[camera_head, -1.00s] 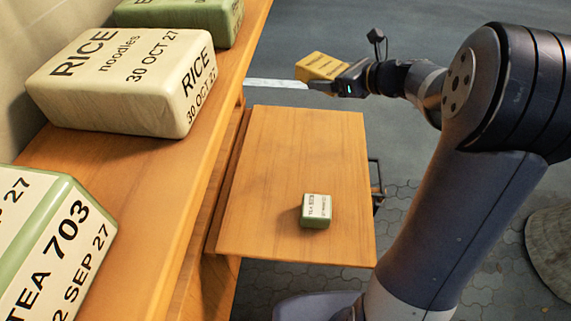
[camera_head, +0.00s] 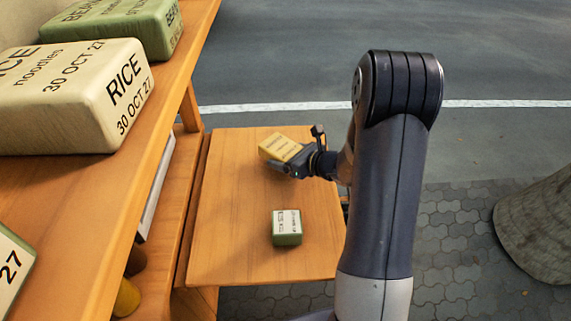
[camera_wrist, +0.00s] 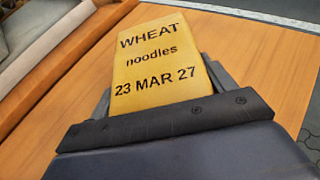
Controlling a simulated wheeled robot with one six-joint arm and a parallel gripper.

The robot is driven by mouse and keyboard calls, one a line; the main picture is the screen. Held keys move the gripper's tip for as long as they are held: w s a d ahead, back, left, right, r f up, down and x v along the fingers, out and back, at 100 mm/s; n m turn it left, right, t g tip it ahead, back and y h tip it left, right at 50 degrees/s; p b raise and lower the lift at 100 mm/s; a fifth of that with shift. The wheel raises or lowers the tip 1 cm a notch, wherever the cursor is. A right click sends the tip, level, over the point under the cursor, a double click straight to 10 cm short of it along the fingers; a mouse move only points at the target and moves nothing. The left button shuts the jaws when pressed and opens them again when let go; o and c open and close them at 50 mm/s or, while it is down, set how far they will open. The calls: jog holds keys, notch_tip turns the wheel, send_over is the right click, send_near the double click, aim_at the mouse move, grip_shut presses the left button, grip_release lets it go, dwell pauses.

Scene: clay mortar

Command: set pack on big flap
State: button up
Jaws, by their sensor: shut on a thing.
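My gripper (camera_head: 291,166) is shut on a yellow pack (camera_head: 279,146). In the wrist view the pack (camera_wrist: 158,62) reads WHEAT noodles 23 MAR 27 and sits between the fingers. The big flap (camera_head: 235,225) is a wooden board that sticks out beside the shelf. The held pack is over the far part of the flap in the head view; I cannot tell whether it touches the wood. A small green and white pack (camera_head: 287,228) stands on the flap, nearer than my gripper and apart from it.
The shelf (camera_head: 150,120) on the left carries a cream RICE pack (camera_head: 75,95), a green pack (camera_head: 125,28) behind it, and a partly visible pack (camera_head: 12,270) at the lower left. The flap's left and near areas are bare. A round stone-like object (camera_head: 540,230) stands at the right.

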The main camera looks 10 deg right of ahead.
jog(key=shift+f, duration=1.4)
jog(key=shift+f+b, duration=0.25)
jog(key=shift+b, duration=0.1)
jog(key=o, duration=1.1)
jog(key=shift+r, duration=0.1)
jog(key=shift+s+d+r+p, duration=0.1)
jog(key=shift+r+p, duration=0.15)
jog(key=shift+p, duration=0.15)
jog(key=v, duration=1.1)
jog(key=shift+s+d+r, duration=0.1)
jog(key=shift+s+d, duration=0.05)
jog(key=shift+s, duration=0.2)
